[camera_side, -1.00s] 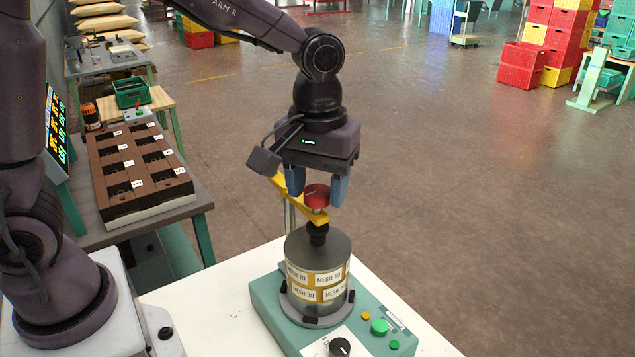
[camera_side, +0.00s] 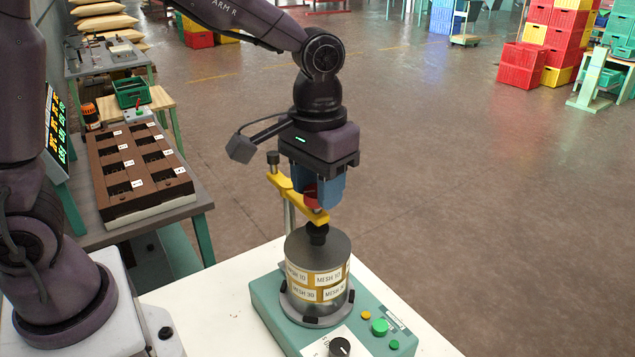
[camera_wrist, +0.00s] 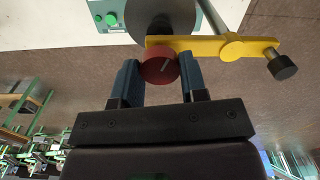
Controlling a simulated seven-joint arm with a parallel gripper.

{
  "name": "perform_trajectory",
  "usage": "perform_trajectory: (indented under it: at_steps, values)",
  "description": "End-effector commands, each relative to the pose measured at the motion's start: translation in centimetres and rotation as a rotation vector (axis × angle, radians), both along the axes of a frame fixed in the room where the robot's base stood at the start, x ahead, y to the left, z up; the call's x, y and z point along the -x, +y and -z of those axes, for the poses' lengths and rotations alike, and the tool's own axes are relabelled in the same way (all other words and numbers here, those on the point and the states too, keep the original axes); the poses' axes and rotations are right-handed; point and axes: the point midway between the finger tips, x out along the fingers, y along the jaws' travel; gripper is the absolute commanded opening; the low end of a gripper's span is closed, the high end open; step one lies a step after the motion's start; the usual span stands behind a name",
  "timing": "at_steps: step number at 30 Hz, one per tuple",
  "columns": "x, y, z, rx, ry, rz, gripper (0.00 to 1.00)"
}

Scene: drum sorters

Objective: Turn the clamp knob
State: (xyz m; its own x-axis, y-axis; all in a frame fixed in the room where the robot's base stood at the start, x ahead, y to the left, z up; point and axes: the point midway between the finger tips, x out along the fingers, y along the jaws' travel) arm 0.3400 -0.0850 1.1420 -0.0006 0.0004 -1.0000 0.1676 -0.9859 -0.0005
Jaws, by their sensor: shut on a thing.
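The red clamp knob (camera_side: 310,195) sits on top of the yellow clamp arm (camera_side: 285,186), above the dark lidded drum (camera_side: 318,262). The drum carries labels such as MESH 10 and stands on a green machine base (camera_side: 270,310). My gripper (camera_side: 318,190) points down over the knob with its blue fingers shut on it. In the side view the near finger hides part of the knob. In the wrist view the knob (camera_wrist: 160,67), with a pale line on its top, sits between the two fingers (camera_wrist: 158,80) beside the yellow arm (camera_wrist: 205,46).
The base has a green button (camera_side: 380,327), a yellow button and a black dial (camera_side: 340,346). The clamp's post stands close behind the drum. A brown compartment tray (camera_side: 135,170) lies on the left table. The white tabletop (camera_side: 215,310) left of the base is clear.

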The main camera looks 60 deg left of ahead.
Motion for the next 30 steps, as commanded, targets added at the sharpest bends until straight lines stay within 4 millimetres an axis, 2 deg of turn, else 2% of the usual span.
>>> perform_trajectory:
  at_steps: [30]
  values:
    - [-0.07, -0.04, -0.14, 0.0, -0.004, 0.966, 0.16]
